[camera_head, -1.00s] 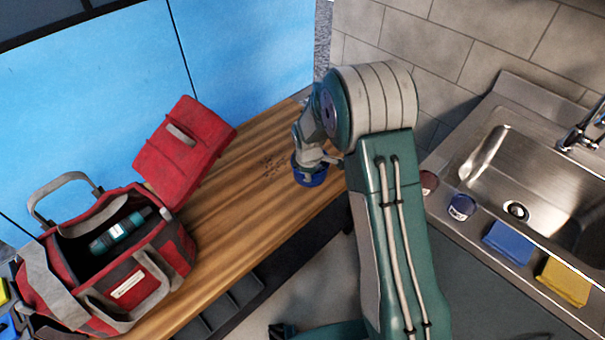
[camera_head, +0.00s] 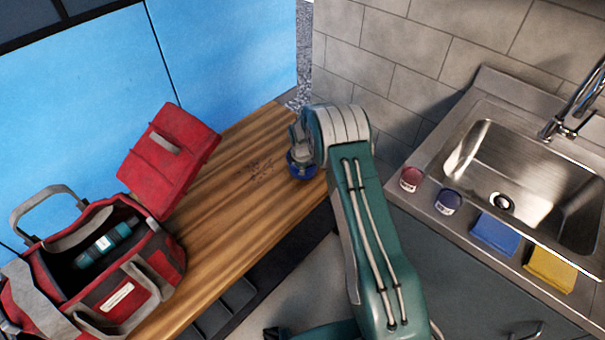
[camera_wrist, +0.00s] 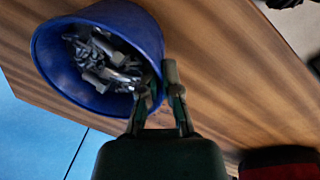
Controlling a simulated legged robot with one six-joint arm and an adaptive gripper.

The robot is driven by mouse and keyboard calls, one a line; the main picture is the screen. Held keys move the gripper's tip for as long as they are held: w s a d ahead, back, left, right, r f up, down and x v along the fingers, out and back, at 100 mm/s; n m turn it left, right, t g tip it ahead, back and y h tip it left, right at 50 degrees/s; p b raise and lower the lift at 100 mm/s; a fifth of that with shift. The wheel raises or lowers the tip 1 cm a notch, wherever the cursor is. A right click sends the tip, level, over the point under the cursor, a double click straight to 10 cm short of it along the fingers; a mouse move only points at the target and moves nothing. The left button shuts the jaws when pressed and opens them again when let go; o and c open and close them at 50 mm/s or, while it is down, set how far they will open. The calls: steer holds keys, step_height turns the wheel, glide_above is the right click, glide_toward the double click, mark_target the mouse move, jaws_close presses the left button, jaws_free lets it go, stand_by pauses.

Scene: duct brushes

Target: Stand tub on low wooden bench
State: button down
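The blue tub (camera_head: 301,173) is at the far right end of the low wooden bench (camera_head: 229,188). In the wrist view the tub (camera_wrist: 58,64) is open-topped and holds a pile of grey metal pieces. My gripper (camera_wrist: 156,82) is at its rim, with one finger on each side of the wall, shut on it. In the head view my gripper and wrist cover the tub's upper part. The tub looks close to the bench top, but its base is hidden and I cannot tell whether it touches.
A red tool bag (camera_head: 95,265) and a red case (camera_head: 168,158) occupy the bench's left part. Dark specks (camera_head: 258,172) lie left of the tub.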

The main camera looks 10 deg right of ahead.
steer(key=shift+f, duration=1)
steer(key=c, duration=0.8)
jaws_free()
steer(key=shift+f, duration=0.1)
